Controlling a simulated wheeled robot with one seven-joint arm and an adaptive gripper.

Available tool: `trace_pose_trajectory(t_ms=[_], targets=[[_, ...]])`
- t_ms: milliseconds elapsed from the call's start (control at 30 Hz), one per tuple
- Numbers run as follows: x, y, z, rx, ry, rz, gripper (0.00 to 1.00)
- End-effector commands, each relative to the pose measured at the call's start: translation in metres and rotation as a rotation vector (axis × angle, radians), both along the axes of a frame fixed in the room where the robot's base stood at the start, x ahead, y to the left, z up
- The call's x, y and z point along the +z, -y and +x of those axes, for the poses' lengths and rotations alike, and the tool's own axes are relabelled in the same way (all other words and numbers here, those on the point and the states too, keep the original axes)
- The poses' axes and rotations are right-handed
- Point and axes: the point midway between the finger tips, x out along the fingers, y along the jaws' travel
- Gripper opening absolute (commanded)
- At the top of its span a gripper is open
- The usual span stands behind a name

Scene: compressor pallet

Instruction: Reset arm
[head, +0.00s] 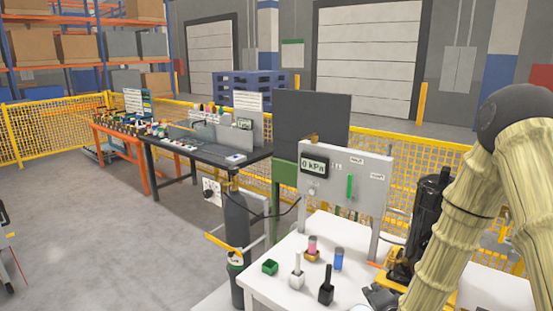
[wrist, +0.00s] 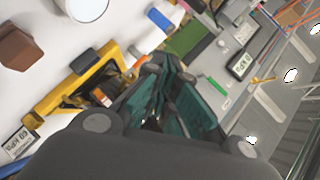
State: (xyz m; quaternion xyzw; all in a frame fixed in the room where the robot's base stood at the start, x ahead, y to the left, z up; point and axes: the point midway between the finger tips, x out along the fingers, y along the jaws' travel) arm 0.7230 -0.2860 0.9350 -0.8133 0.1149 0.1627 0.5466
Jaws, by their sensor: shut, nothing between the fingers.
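My arm, in a tan sleeve, comes down the right side of the head view. My gripper (head: 380,295) is partly visible there as a dark grey shape low over the white table (head: 265,292). In the wrist view my gripper (wrist: 172,92) shows its teal-padded fingers close together, with nothing seen held between them. A black compressor (head: 430,220) stands on a yellow base at the table's right, partly hidden by my arm. A grey panel (head: 345,165) with a 0 kPa display (head: 313,167) and a green lever (head: 349,186) stands behind the table.
A dark gas cylinder (head: 236,235) stands left. Workbenches (head: 205,150) lie farther back; the left floor is mostly clear.

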Motion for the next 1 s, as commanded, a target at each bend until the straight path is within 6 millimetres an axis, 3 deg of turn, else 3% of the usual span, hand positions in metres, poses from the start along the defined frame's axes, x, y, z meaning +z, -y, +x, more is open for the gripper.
trace_pose_trajectory(t_ms=[33,200,367,500,633,800,900,1000], targets=[[-0.026,-0.007,-0.016,0.030,-0.065,-0.046,0.00],[-0.101,-0.022,-0.081,0.159,-0.281,-0.214,0.00],[-0.159,-0.038,-0.151,0.315,-0.478,-0.357,0.00],[-0.200,-0.050,-0.219,0.476,-0.641,-0.465,0.00],[-0.230,-0.057,-0.288,0.645,-0.787,-0.549,0.00],[-0.251,-0.064,-0.366,0.854,-0.935,-0.620,0.00],[-0.256,-0.066,-0.398,0.943,-0.989,-0.642,0.00],[-0.258,-0.058,-0.415,0.995,-1.018,-0.652,0.00]])
